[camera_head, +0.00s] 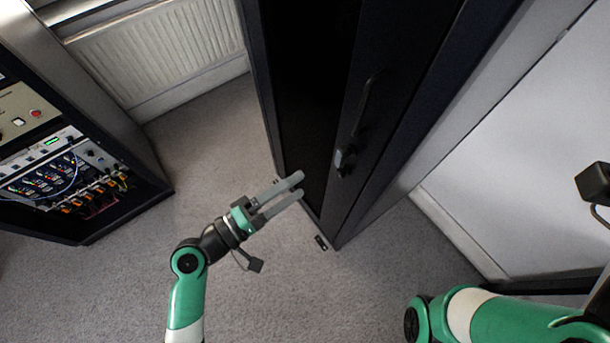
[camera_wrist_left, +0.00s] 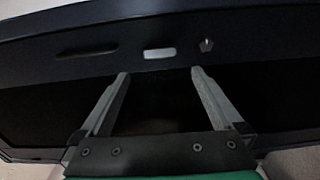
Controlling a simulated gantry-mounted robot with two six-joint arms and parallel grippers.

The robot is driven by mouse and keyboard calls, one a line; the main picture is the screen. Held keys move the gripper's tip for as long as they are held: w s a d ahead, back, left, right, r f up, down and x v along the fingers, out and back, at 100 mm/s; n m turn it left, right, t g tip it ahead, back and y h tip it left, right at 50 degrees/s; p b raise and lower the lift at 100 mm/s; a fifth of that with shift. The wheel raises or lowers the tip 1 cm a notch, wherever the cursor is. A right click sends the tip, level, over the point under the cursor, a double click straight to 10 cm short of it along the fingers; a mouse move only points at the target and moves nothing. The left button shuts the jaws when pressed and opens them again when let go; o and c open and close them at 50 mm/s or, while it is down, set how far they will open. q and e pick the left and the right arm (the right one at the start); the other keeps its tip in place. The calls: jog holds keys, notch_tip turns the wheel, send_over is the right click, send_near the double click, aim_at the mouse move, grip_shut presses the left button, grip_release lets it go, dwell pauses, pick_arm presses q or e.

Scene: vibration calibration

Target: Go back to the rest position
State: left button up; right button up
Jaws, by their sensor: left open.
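My left gripper (camera_head: 300,184) is open and empty in front of the tall dark cabinet (camera_head: 305,90). It points right and slightly up in the head view, and its two grey fingers are apart. In the left wrist view the open fingers (camera_wrist_left: 160,78) reach toward the dark cabinet front (camera_wrist_left: 105,28), with nothing between them. I cannot tell whether the fingertips touch the cabinet. My right arm comes in at the lower right of the head view, but its gripper is out of the picture.
The cabinet has a long handle (camera_head: 364,112) with a lock below it. An equipment rack (camera_head: 70,165) with cables stands at the left. A white radiator (camera_head: 160,48) is on the back wall. Grey carpet (camera_head: 205,140) is clear between rack and cabinet.

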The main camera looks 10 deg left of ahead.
dwell(0.5)
pick_arm(q)
jog(key=w+r+m+t, duration=0.1)
jog(key=r+m+t, duration=0.15)
jog(key=r, duration=0.75)
jog(key=w+r+m+t+h, duration=0.15)
jog(key=r+m, duration=0.25)
jog(key=r, duration=0.6)
jog(key=w+r+m+t, duration=0.1)
jog(key=r+m, duration=0.2)
jog(key=r, duration=0.8)
jog(key=s+a+r+t+y, duration=0.4)
jog(key=a+r+y, duration=0.1)
jog(key=r, duration=0.3)
jog(key=s+a+r+t+y, duration=0.35)
jog(key=r+t+y, duration=0.2)
jog(key=r, duration=0.25)
notch_tip(320, 180, up, 37)
jog(key=a+p, duration=0.1)
jog(key=p, duration=3.6)
jog(key=shift+w+a+m+g+y+p, duration=0.15)
jog(key=shift+w+m+g+y+p, duration=0.1)
jog(key=shift+m+g+y+p, duration=0.15)
